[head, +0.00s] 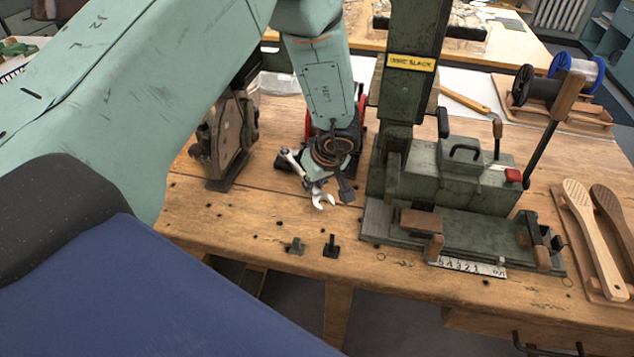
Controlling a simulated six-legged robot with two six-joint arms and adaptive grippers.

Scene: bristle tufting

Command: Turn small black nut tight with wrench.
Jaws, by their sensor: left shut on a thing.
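My left gripper (321,180) points down over the wooden bench and is shut on a silver wrench (323,200). The wrench's open jaw sticks out below the fingers, and its other end shows up and to the left. A small black upright piece with a square foot (331,246) stands on the bench in front of the wrench, apart from it. A similar small grey-green piece (296,246) stands to its left. I cannot tell whether a nut is on either one. My right gripper is not in view.
The green tufting machine (460,175) with its column and lever stands right of the gripper. A dark round-bodied machine (222,135) stands to the left. Brush bodies (592,235) lie at the right edge, with spools (545,85) behind. The bench's front strip (250,225) is mostly free.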

